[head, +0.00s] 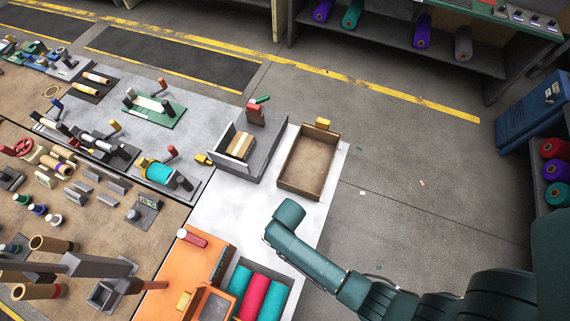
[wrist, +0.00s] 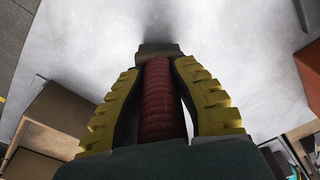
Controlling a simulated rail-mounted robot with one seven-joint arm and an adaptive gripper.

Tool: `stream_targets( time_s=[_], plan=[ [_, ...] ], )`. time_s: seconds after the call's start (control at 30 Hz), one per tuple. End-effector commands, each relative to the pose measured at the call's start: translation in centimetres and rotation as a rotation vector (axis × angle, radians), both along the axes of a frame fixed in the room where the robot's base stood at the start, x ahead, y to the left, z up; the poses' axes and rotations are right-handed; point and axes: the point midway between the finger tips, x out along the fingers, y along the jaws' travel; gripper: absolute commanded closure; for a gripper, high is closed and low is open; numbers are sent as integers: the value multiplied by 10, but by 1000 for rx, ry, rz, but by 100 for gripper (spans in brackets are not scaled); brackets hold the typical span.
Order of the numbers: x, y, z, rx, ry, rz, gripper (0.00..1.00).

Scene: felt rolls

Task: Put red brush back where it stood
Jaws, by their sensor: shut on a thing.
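In the wrist view, my gripper (wrist: 160,70) is shut on the red brush (wrist: 162,105), with a yellow-padded finger on each side of its ribbed red handle. A dark brown block (wrist: 160,49) shows at the far end of the handle, against the white table top (wrist: 240,35). I cannot tell whether the block touches the table. In the head view, my arm's end is over the white table, between the brown tray and the orange machine. There the brush and the fingers are hidden by my arm.
An empty brown tray (head: 311,163) lies behind my gripper, next to a grey open box (head: 247,168). An orange machine (head: 190,262) and a bin of teal and red rolls (head: 252,296) stand in front. White table between them is clear. Crowded benches lie left.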

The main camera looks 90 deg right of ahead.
Motion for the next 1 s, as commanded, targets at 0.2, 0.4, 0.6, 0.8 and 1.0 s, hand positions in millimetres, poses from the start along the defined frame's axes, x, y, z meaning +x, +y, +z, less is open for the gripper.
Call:
stream_targets(
  time_s=[0.2, 0.4, 0.6, 0.8, 1.0],
  plan=[
    [0, 0, -3, 0, 0, 0, 100],
    [0, 0, -6, 0, 0, 0, 100],
    [0, 0, -9, 0, 0, 0, 100],
    [0, 0, -10, 0, 0, 0, 63],
    [0, 0, -10, 0, 0, 0, 48]
  ],
)
